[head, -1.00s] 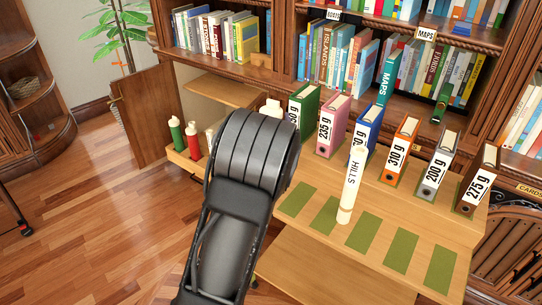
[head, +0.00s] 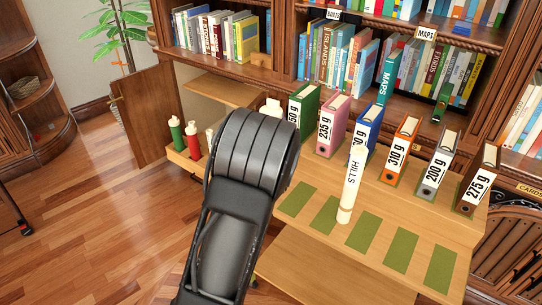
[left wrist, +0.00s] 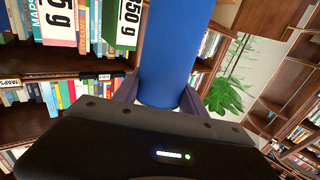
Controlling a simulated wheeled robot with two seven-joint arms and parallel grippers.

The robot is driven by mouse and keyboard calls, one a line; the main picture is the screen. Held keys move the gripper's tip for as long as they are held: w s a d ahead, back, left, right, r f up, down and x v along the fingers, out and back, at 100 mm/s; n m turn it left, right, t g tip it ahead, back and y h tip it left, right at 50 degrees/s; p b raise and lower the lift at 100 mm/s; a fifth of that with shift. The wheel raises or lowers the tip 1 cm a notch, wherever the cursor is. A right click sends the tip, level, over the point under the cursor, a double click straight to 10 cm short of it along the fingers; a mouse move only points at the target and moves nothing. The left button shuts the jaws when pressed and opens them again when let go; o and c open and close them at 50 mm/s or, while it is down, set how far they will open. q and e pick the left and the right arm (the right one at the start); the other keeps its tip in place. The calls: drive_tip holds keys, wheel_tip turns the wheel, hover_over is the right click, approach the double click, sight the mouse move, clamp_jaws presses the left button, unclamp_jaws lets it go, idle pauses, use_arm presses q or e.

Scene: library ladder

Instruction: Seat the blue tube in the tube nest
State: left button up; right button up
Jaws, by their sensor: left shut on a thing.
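The blue tube (left wrist: 177,45) fills the upper middle of the left wrist view, with a pale band at its near end. My left gripper (left wrist: 158,98) is shut on it, one finger on each side. In the head view my left forearm hides the fingers and the blue tube. A wooden holder (head: 183,160) beside the open cabinet door carries a green-capped tube (head: 175,133), a red tube (head: 192,140) and a white-topped tube (head: 210,136); it is probably the tube nest. My forearm covers its right part. My right gripper is not in view.
A white tube marked HILLS (head: 351,186) stands on the wooden desk (head: 300,230), which has several green patches. Several weight-labelled binders, such as the orange one (head: 401,147), stand behind. An open cabinet door (head: 145,113) is at the left. The floor (head: 100,220) there is clear.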

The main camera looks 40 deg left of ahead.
use_arm(q)
clamp_jaws()
idle(0.3)
wheel_tip(320, 180, up, 10)
drive_tip(key=shift+r+p, duration=0.1)
drive_tip(key=shift+p, duration=0.3)
idle(0.6)
